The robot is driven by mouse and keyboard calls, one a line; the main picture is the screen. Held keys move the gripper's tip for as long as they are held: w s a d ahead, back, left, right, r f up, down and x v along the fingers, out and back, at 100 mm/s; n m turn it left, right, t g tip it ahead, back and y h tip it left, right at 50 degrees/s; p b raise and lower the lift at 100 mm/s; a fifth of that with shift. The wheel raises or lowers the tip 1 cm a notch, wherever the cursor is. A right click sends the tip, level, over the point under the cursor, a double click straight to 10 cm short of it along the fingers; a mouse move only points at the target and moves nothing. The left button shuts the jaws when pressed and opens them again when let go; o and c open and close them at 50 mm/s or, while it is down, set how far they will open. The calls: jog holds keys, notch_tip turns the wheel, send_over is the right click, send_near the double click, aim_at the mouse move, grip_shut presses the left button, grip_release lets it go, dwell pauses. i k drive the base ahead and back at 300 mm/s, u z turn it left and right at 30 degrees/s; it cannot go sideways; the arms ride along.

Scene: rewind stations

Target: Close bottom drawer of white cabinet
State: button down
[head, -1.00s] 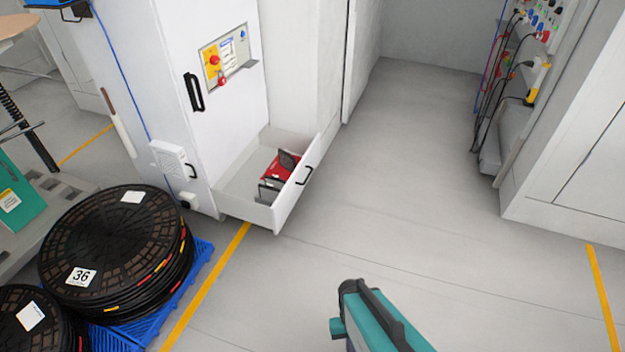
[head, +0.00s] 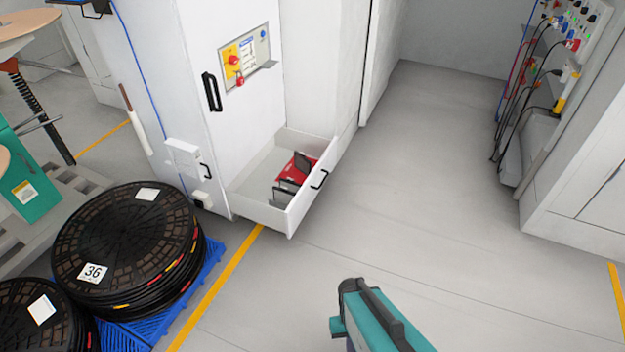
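The white cabinet (head: 240,120) stands left of centre in the head view, with a black upright handle and a small control panel on its front. Its bottom drawer (head: 306,197) is pulled out near the floor, with a black handle (head: 319,180) on its front. A red item (head: 301,166) and dark flat parts lie inside the drawer. My arm, teal and dark grey, shows at the bottom centre, apart from the drawer. My gripper's fingers are not in view.
Stacked black reels (head: 125,245) sit on a blue pallet (head: 150,325) at the lower left, close to the cabinet. A panel with hanging cables (head: 545,70) and another white cabinet (head: 585,190) stand at the right. The grey floor (head: 430,170) between is clear.

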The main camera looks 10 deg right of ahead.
aim_at(250, 195)
jog(key=i, duration=0.75)
jog(key=z, duration=0.05)
jog(key=k, duration=1.3)
jog(key=u, duration=0.3)
jog(key=i, duration=0.65)
jog(key=u, duration=0.55)
jog(key=i, duration=0.85)
jog(key=u, duration=0.1)
